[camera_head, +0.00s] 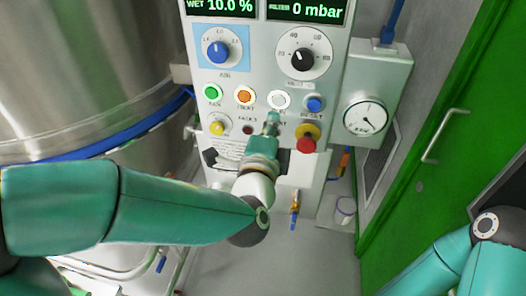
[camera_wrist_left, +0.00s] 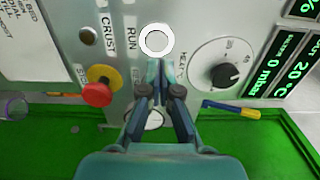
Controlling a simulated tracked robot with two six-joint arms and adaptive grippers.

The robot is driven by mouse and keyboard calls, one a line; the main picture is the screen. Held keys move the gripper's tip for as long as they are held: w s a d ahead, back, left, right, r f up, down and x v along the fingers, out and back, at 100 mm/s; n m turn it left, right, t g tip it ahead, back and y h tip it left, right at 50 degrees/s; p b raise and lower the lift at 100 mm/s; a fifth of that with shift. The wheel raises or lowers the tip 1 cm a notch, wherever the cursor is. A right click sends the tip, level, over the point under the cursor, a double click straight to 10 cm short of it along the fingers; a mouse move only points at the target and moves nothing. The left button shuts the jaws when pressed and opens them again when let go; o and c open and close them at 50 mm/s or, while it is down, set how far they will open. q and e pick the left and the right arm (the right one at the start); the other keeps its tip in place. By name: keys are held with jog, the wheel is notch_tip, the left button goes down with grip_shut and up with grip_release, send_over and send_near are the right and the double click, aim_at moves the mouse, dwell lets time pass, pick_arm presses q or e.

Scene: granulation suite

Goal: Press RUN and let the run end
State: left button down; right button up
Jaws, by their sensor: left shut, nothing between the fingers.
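The control panel (camera_head: 232,70) faces me in the head view. A round white button (camera_head: 279,99) sits in its row of buttons; the left wrist view shows it as a white disc in a ring (camera_wrist_left: 156,41), with the word RUN beside it. My left gripper (camera_head: 272,120) is shut and empty, its tips just below this button in the head view. In the left wrist view my closed fingertips (camera_wrist_left: 160,66) lie just under the button in the picture. I cannot tell whether they touch the panel. My right gripper is out of view; only its arm shows at lower right.
Green (camera_head: 213,92), orange (camera_head: 244,96) and blue (camera_head: 315,103) buttons share the row. A red stop button (camera_head: 306,145) on yellow is right of my left gripper. Displays (camera_head: 305,10) read 10.0 % and 0 mbar. A steel vessel (camera_head: 80,70) stands left, a green door (camera_head: 455,90) right.

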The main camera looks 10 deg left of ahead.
pick_arm(q)
jog(key=s, duration=0.7)
jog(key=shift+s+f+b, duration=0.15)
jog(key=shift+f+b, duration=0.1)
jog(key=shift+b, duration=0.15)
jog(key=shift+a, duration=0.1)
